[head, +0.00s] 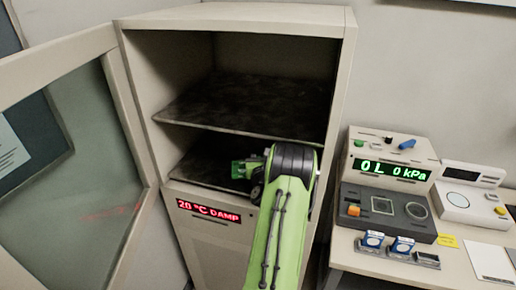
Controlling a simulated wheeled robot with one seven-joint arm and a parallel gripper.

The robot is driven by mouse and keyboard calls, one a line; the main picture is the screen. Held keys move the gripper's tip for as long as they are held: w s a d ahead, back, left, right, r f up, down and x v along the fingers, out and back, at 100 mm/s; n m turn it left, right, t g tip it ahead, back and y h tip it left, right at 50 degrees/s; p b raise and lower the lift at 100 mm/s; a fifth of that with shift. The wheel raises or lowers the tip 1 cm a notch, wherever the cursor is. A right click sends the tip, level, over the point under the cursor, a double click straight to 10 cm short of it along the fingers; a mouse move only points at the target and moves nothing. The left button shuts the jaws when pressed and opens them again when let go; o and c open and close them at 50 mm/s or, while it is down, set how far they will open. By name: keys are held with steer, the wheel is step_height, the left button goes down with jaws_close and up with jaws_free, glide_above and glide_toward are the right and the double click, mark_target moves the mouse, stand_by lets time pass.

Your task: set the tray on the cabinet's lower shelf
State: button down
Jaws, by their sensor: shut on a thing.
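The cabinet (142,95) stands open, with a dark upper shelf (245,100) and a dark lower shelf (205,163). My gripper (243,168) is inside the lower opening, just over the lower shelf and pointing left. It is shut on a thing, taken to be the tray. The tray's outline cannot be made out against the dark shelf and behind my arm. Whether it touches the shelf cannot be told. My green arm covers the right part of the lower opening.
The cabinet's glazed door (62,185) is swung open to the left. A red display (208,211) on the cabinet front reads 20 °C DAMP. At right, a table (358,266) holds a meter with a green display (392,168), a balance-like device (468,203) and small blue-topped containers (372,240).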

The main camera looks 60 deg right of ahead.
steer(key=shift+x, duration=0.75)
steer(key=shift+f+b, duration=0.6)
steer(key=shift+f, duration=1.35)
steer(key=c, duration=0.9)
jaws_free()
